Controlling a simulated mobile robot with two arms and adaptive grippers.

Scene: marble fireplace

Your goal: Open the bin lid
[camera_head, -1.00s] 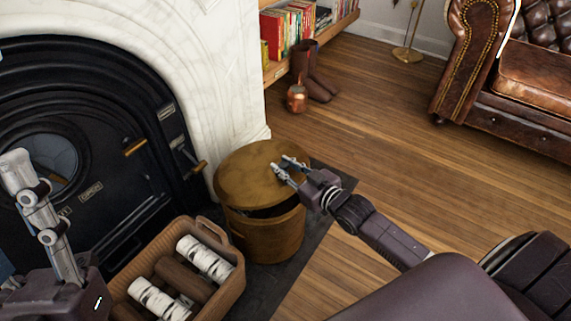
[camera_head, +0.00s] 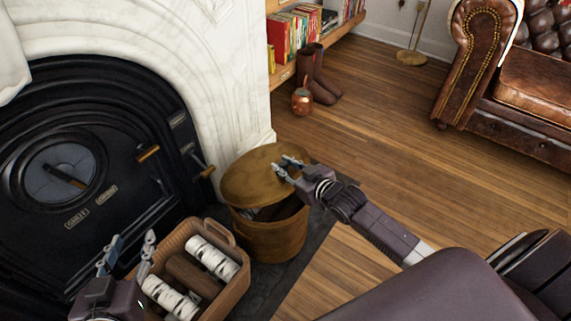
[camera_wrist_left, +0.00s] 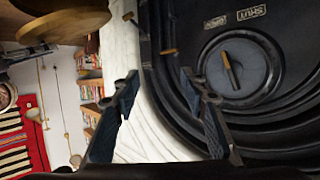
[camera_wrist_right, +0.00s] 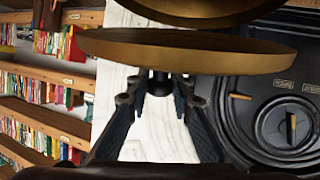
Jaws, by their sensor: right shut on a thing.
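The round brass-coloured bin (camera_head: 268,238) stands on the dark hearth beside the fireplace. Its lid (camera_head: 250,172) is tilted up, and dark contents show in the gap under its near edge. My right gripper (camera_head: 283,168) is at the lid's right side, shut on it; in the right wrist view the lid (camera_wrist_right: 190,52) spans the view just beyond the fingers. The lid also shows in the left wrist view (camera_wrist_left: 62,27), at the upper left.
The black stove front (camera_head: 60,175) and white marble surround (camera_head: 215,100) are behind. Brown boots (camera_head: 318,78) and a copper pot (camera_head: 301,101) stand further back. Wooden floor at right is clear.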

